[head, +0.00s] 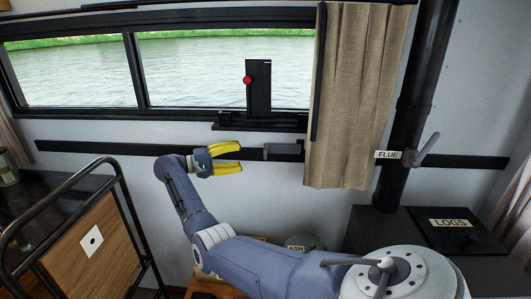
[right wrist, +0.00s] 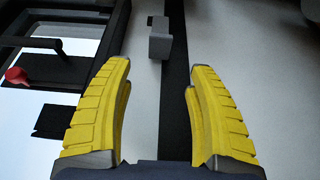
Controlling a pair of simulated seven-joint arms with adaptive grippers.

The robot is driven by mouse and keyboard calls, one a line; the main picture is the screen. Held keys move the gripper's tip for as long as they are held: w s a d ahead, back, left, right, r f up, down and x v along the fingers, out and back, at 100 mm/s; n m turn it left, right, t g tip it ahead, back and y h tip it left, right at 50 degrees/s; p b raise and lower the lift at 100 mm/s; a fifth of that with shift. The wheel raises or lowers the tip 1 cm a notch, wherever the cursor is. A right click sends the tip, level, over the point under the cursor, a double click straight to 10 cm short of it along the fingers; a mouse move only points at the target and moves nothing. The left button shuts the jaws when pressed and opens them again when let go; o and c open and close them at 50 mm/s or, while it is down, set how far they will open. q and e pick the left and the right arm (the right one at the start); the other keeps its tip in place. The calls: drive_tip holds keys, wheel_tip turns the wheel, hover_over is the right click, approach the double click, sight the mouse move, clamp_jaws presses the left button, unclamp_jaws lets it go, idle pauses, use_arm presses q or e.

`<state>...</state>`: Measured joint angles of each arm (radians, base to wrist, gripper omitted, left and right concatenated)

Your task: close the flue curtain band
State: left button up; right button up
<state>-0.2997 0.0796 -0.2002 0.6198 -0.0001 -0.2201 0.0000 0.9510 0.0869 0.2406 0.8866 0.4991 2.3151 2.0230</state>
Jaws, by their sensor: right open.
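The beige curtain (head: 345,110) hangs beside the window, with a dark strip down its left edge. A FLUE label (head: 387,154) is at the curtain's right, by the dark flue pipe (head: 404,110) and a grey lever (head: 427,149). A black wall band (head: 110,151) runs behind the curtain; it also shows in the right wrist view (right wrist: 176,120). A grey block (head: 270,152) sits on it, left of the curtain. My right gripper (head: 241,158) is open and empty, left of this block. In the right wrist view, the block (right wrist: 160,40) is beyond the open fingers (right wrist: 160,68). My left gripper is not in view.
A red knob (head: 247,80) on a dark upright plate stands at the window. A railed cabinet (head: 90,245) is at the left. A LOGS box (head: 455,228) and an ASH container (head: 297,246) are below. The wall left of my gripper is clear.

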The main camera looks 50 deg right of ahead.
sight(265, 151)
drive_tip(key=x, duration=1.1)
drive_tip(key=shift+d, duration=0.15)
drive_tip(key=shift+c, duration=0.4)
clamp_jaws()
